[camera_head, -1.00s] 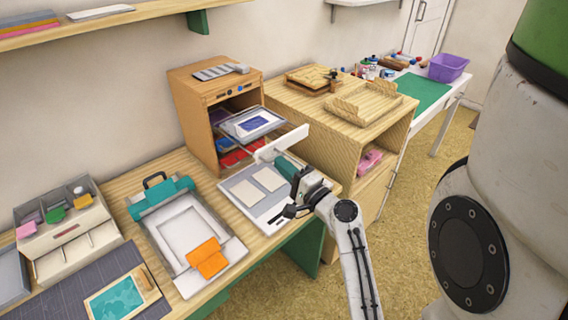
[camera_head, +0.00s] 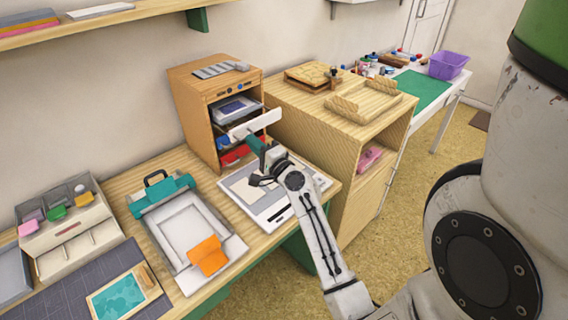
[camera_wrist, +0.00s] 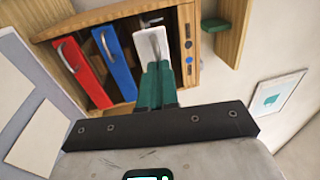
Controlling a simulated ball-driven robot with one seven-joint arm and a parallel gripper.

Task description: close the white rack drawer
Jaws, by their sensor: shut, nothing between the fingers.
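The wooden rack (camera_head: 195,115) stands at the back of the table. Its white drawer (camera_head: 254,124) is the top one and sticks partly out, with a printed sheet inside. In the wrist view the white drawer front (camera_wrist: 146,44) and its handle face me. My gripper (camera_head: 252,140) is shut and empty, its green fingers at the white front. In the wrist view the fingers (camera_wrist: 158,70) overlap the lower end of the front; contact looks likely but the exact gap is hidden. A blue drawer (camera_wrist: 114,64) and a red drawer (camera_wrist: 84,72) sit beside it there, looking pushed in.
A white board with grey sheets (camera_head: 270,190) lies below my gripper. A teal-clamped press (camera_head: 190,235) stands to the left. A wooden cabinet (camera_head: 335,135) is close on the right. A grey tape-like strip block (camera_head: 220,69) lies on the rack top.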

